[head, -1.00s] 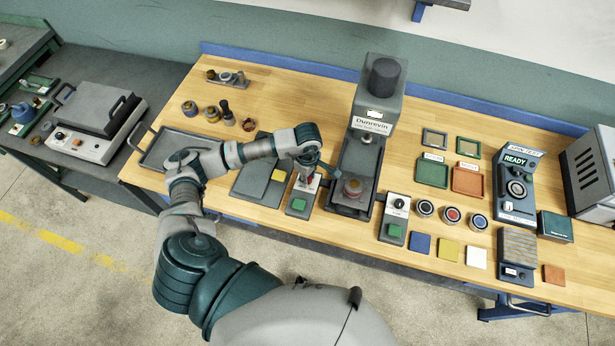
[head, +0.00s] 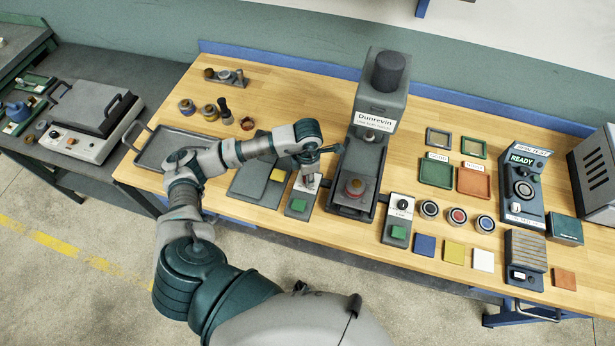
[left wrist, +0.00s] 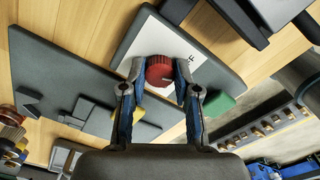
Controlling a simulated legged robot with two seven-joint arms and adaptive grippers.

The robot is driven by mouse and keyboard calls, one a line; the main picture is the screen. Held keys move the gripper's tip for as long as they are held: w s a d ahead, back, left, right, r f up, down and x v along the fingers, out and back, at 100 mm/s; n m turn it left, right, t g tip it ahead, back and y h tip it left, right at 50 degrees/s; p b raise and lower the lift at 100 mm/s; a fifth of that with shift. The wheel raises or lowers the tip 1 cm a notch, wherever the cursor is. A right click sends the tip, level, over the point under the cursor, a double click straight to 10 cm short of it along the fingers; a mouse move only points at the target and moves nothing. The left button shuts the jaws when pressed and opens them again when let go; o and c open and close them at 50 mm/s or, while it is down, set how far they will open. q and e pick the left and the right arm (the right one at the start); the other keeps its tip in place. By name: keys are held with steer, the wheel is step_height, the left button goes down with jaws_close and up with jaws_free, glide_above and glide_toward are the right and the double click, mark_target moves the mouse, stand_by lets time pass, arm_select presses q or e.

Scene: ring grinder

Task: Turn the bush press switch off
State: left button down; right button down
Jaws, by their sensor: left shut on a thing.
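A small grey switch box (head: 292,212) with a pale face and a green button (head: 299,205) stands at the table's front, left of the grey press marked Dunrevin (head: 375,119). In the left wrist view its round red knob (left wrist: 158,70) sits on a white plate (left wrist: 150,38), where part of a label ending in F shows. My left gripper (head: 309,182) is over this box, and its two fingers (left wrist: 156,88) are shut on the red knob from both sides. In the head view the gripper hides the knob. My right gripper is not in view.
A second switch box (head: 401,206) with a black knob and green button stands right of the press. A dark flat plate (head: 250,180) with a yellow square (head: 278,175) lies left of my gripper. A grey tray (head: 165,150) is further left. Several cups and coloured squares lie right.

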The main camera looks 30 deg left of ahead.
arm_select(q)
steer(key=shift+w+r+n, duration=0.1)
steer(key=shift+w+n, duration=0.05)
steer(key=shift+n, duration=0.95)
steer(key=shift+a, duration=0.1)
steer(key=c, duration=0.8)
jaws_free()
steer(key=shift+c, duration=0.2)
step_height(320, 180, up, 12)
steer(key=shift+f, duration=0.25)
